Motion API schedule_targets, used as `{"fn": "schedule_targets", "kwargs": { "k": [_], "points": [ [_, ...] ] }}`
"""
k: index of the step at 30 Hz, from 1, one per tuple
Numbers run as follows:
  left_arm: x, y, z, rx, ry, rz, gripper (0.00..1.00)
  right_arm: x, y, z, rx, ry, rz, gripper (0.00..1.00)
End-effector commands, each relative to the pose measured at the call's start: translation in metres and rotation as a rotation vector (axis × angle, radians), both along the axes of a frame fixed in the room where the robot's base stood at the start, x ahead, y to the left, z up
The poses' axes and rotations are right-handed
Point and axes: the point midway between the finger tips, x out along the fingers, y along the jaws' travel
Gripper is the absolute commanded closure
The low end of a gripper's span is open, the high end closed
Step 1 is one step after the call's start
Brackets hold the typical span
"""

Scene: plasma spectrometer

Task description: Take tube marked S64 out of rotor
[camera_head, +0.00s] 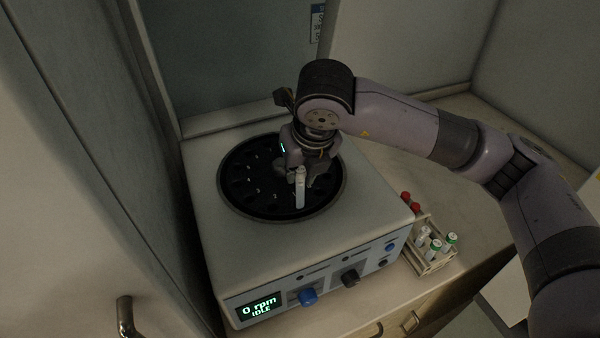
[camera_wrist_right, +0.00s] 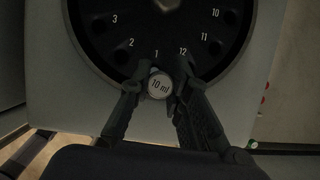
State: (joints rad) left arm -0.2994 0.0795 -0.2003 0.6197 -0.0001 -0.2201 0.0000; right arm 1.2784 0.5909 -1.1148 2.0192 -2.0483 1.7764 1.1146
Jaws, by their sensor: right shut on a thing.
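A white-capped tube (camera_head: 300,187) stands upright at the front part of the black rotor (camera_head: 240,192). No S64 mark is legible. My right gripper (camera_head: 305,178) is shut on this tube from above, with a finger on each side of the cap in the right wrist view (camera_wrist_right: 158,88). Most of the tube's length shows in the head view; whether its lower end is clear of the rotor hole I cannot tell. My left gripper is not in view.
The rotor sits in a centrifuge (camera_head: 215,250) whose display reads "0 rpm IDLE". A rack (camera_head: 432,262) with several green-, white- and red-capped tubes stands to its right on the bench. A cabinet wall is close on the left.

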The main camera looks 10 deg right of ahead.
Motion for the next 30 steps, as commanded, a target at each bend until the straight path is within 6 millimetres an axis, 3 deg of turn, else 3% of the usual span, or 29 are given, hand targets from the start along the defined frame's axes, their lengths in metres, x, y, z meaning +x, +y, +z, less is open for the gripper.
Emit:
{"fn": "schedule_targets", "kwargs": {
  "k": [15,30],
  "points": [
    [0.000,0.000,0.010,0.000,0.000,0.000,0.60,0.000,0.000,0.026,0.000,-0.001,0.000,1.00],
    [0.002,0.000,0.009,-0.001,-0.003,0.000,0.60,0.000,0.000,0.027,0.000,0.000,0.000,1.00]
  ]
}}
